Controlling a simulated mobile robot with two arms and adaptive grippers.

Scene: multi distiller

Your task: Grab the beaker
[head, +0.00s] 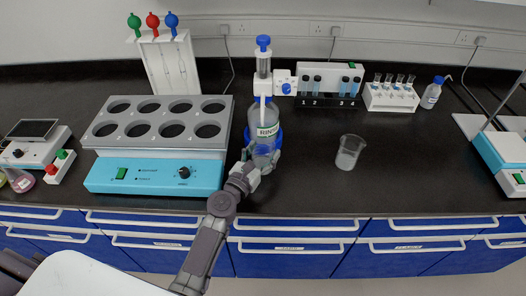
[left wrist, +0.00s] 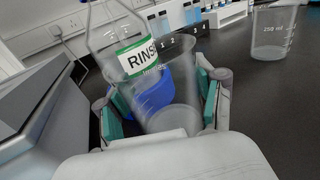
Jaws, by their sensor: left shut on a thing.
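A clear glass beaker (left wrist: 172,112) stands between the teal-padded fingers of my left gripper (left wrist: 160,98) in the left wrist view. The gripper (head: 262,168) is shut on it. In the head view this beaker is hard to make out against the bottle behind it. A clear bottle with a green-edged RINSE label (head: 264,128) and blue-topped dispenser stands just behind; it also shows in the left wrist view (left wrist: 132,50). Another beaker (head: 349,152) stands upright on the bench to the right, apart from the gripper; the left wrist view shows it too (left wrist: 272,35).
A grey block heater with several wells (head: 150,172) is close left of the gripper. Tube racks (head: 328,100) (head: 391,98) and a small blue-capped bottle (head: 431,93) stand at the back.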

